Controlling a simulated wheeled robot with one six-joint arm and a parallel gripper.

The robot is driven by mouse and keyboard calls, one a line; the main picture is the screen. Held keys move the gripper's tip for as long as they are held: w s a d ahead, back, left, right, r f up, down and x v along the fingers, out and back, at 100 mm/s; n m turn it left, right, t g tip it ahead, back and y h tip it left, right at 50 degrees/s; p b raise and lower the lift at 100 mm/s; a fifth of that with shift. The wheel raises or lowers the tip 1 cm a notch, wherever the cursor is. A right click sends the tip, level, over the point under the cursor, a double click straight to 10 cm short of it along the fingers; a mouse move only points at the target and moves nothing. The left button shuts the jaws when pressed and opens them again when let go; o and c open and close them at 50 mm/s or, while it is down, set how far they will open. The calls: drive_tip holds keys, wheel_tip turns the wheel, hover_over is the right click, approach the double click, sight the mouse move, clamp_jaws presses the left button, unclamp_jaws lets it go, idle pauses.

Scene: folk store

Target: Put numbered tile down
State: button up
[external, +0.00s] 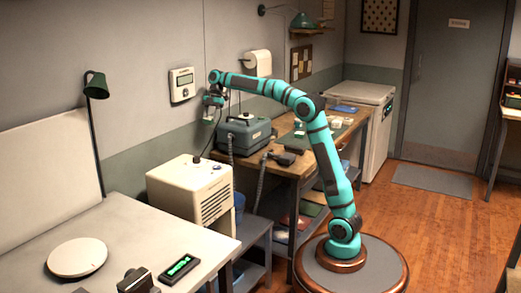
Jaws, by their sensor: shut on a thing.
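My gripper (211,106) is at the end of my raised arm, near the back wall. It is above the white box-shaped unit and the left end of the wooden workbench, just below and right of the wall panel. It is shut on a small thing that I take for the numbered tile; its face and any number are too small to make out.
A grey-blue machine (245,134) and a dark handset (283,157) stand on the workbench. The white unit (190,190) with a side grille is below my gripper. A pale table (130,235) at front left holds a round white disc (77,256) and a green-lit device (179,268).

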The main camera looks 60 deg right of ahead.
drive_tip(key=a+f, duration=0.2)
drive_tip(key=a, duration=1.8)
hover_over(143, 222)
drive_tip(key=d, duration=0.1)
drive_tip(key=f, duration=0.4)
drive_tip(key=shift+d+f, duration=0.2)
drive_tip(key=shift+f, duration=0.15)
drive_tip(key=shift+f, duration=5)
drive_tip(key=shift+f, duration=0.1)
drive_tip(key=o, duration=1)
drive_tip(key=shift+o, duration=0.2)
